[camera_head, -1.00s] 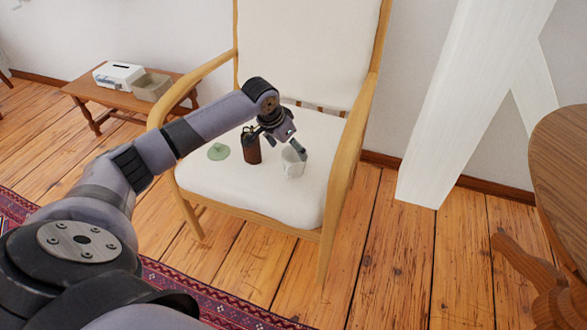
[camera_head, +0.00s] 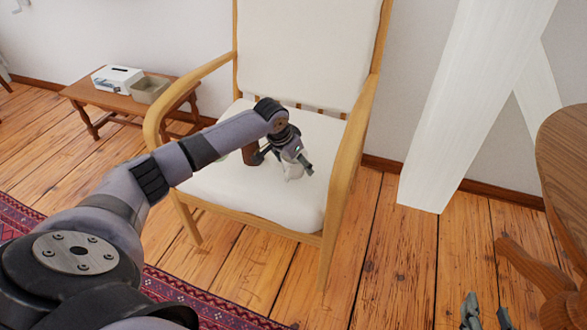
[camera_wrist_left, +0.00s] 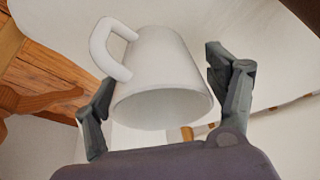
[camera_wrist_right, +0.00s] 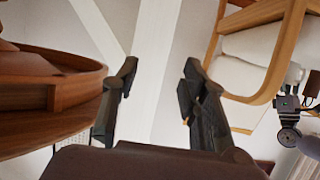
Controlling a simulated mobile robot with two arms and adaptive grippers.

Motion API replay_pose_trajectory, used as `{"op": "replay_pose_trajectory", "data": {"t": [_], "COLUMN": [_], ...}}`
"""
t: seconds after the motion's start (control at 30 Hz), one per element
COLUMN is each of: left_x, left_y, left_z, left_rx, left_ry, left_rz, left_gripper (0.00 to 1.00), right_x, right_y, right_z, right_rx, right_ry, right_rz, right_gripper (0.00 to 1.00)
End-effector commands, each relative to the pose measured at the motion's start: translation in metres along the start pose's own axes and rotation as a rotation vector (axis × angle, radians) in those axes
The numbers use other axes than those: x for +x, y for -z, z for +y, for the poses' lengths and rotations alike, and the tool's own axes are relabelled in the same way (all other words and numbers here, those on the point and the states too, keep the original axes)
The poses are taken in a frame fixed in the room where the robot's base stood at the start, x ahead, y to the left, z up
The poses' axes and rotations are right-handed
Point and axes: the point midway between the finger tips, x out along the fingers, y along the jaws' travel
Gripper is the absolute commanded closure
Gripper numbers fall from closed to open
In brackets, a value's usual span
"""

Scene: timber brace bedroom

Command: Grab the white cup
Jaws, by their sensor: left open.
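The white cup (camera_head: 293,172) stands on the seat of the cream chair, mostly hidden behind my left gripper (camera_head: 287,163) in the head view. In the left wrist view the cup (camera_wrist_left: 160,75) is large and sits between the two open fingers of my left gripper (camera_wrist_left: 162,75). Its handle points to the upper left. My right gripper (camera_head: 485,313) shows at the bottom right of the head view. In the right wrist view its fingers (camera_wrist_right: 160,75) are apart with nothing between them.
A dark brown object (camera_head: 250,154) stands close left of the cup, partly covered by my arm. The chair's wooden armrest (camera_head: 347,160) rises to the right. A round wooden table (camera_head: 565,170) is at the far right. A low bench (camera_head: 110,101) holds two boxes.

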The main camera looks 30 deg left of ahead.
Motion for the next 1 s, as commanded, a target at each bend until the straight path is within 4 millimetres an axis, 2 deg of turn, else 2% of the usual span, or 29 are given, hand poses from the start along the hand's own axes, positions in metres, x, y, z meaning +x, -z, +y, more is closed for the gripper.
{"op": "replay_pose_trajectory", "data": {"t": [0.13,0.37,1.0], "left_x": [0.0058,0.0057,0.0057], "left_y": [0.0003,0.0004,0.0002], "left_z": [0.0001,0.0000,0.0000], "left_rx": [0.000,0.001,0.001], "left_ry": [0.000,0.000,0.000], "left_rz": [0.001,0.001,0.001], "left_gripper": [0.21,0.21,0.63], "right_x": [0.0018,0.0016,0.0018], "right_y": [0.0114,0.0130,0.0126], "right_z": [-0.0016,-0.0017,-0.0017], "right_rx": [0.000,0.000,0.000], "right_ry": [0.003,0.004,0.004], "right_rz": [0.060,0.065,0.064], "right_gripper": [0.60,0.60,0.60]}}
